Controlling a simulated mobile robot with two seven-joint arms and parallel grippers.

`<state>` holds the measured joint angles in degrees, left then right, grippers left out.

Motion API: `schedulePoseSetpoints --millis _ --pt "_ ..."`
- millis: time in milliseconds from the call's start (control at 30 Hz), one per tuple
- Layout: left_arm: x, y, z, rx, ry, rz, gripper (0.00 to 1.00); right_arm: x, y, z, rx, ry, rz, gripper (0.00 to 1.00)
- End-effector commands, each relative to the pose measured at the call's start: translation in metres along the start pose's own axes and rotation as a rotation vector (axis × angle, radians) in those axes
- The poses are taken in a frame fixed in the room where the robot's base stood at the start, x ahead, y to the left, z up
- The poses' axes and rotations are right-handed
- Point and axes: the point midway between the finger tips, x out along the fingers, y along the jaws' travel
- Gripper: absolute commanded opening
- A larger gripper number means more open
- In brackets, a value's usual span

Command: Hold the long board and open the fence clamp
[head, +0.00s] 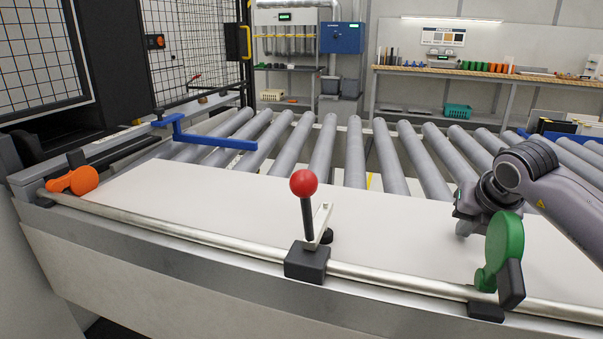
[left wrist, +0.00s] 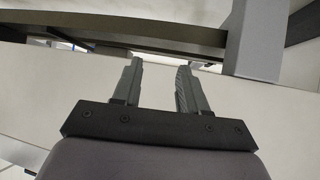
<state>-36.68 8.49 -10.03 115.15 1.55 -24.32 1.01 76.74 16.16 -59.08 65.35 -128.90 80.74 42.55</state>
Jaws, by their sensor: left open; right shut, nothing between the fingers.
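The long white board (head: 230,200) lies flat behind the front rail in the head view. A clamp with a red ball knob (head: 303,183) on an upright black lever stands on the rail at the middle, its pale arm reaching over the board's front edge. My right gripper (head: 465,228) is shut and empty above the board at the right, just behind a green-handled part (head: 504,250); whether they touch is unclear. My left gripper (left wrist: 157,66) is open and empty in the left wrist view, with a pale surface behind it. It is not in the head view.
An orange-handled part (head: 76,180) sits at the rail's left end. A blue bracket (head: 200,136) reaches over the rollers at the back left. Grey rollers (head: 355,160) run behind the board. The board's top is clear between the red-knobbed clamp and the left end.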

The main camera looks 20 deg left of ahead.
Motion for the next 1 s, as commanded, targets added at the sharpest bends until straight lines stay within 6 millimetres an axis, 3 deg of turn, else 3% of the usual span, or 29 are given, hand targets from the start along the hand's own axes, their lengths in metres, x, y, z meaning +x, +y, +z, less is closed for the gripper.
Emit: schedulePoseSetpoints --millis 33,367,433,567,767,1000 --pt "0.001 0.000 0.001 0.000 0.000 0.000 0.43 0.007 -0.001 -0.008 -0.001 0.021 -0.005 0.00" --pt "0.002 0.000 0.002 0.000 0.000 0.001 0.43 0.009 -0.001 -0.009 0.000 0.021 -0.005 0.00" --pt "0.002 0.000 0.001 0.000 0.000 0.000 0.60 0.009 -0.001 -0.009 0.000 0.021 -0.005 0.00" --pt "0.004 -0.001 -0.005 -0.005 0.002 0.013 0.60 0.009 -0.001 -0.009 0.000 0.021 -0.005 0.00" --pt "0.010 0.003 -0.039 -0.025 0.008 0.102 0.60 0.009 -0.001 -0.009 0.000 0.021 -0.006 0.00" --pt "0.007 0.016 -0.101 -0.016 0.038 0.296 0.60 0.009 -0.001 -0.009 0.000 0.021 -0.006 0.00"
